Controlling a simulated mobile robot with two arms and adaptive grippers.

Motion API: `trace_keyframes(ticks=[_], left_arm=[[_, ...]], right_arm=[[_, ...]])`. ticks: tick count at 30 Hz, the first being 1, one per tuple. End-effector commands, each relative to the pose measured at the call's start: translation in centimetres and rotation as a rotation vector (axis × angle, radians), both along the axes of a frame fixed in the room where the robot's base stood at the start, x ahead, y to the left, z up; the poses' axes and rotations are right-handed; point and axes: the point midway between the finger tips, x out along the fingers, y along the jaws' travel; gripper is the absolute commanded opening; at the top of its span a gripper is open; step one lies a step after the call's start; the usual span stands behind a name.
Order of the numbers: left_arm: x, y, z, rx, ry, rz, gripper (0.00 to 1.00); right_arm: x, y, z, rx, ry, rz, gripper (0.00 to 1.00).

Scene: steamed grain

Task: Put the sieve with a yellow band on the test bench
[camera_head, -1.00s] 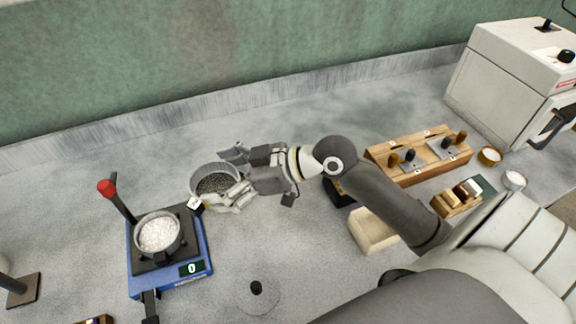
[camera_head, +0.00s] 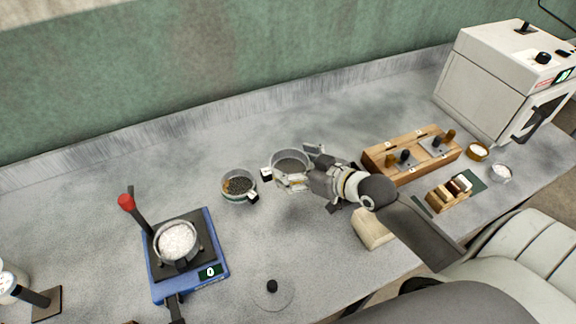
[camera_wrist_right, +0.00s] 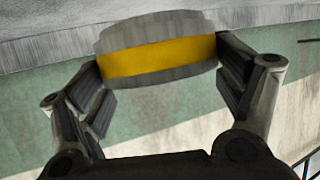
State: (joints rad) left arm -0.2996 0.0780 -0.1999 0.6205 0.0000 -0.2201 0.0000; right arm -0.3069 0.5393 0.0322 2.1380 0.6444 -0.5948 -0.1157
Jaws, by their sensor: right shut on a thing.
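My right gripper (camera_head: 306,168) is shut on a round grey metal sieve (camera_head: 288,176) near the middle of the bench (camera_head: 325,235). The wrist view shows the yellow band (camera_wrist_right: 158,57) around the sieve's wall, with the right gripper's fingers (camera_wrist_right: 160,84) on either side of it. The sieve's inside looks grey and a white tag sticks out on its left. I cannot tell exactly how high it is above the bench. My left gripper is not in view.
A small bowl-like vessel (camera_head: 238,198) with dark contents stands just left of the held sieve. A blue scale (camera_head: 216,285) bears a pot of white grain (camera_head: 178,241). A wooden block (camera_head: 384,172) and a white machine (camera_head: 490,85) stand right. A clear disc (camera_head: 272,298) lies in front.

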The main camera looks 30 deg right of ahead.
Motion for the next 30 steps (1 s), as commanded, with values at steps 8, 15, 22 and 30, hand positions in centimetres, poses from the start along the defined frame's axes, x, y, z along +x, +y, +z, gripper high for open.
trace_keyframes(ticks=[8,15,22,30], left_arm=[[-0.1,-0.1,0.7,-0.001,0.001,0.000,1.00],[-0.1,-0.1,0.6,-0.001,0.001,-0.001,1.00],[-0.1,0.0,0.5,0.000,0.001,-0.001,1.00],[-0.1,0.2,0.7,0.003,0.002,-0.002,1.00]], right_arm=[[4.5,-1.3,-2.9,0.002,0.001,-0.001,0.61],[6.9,-1.9,-6.0,0.000,-0.001,0.000,0.61],[7.8,-2.2,-7.1,0.001,-0.002,0.000,0.61],[8.1,-2.3,-10.1,0.001,0.000,0.000,0.61]])
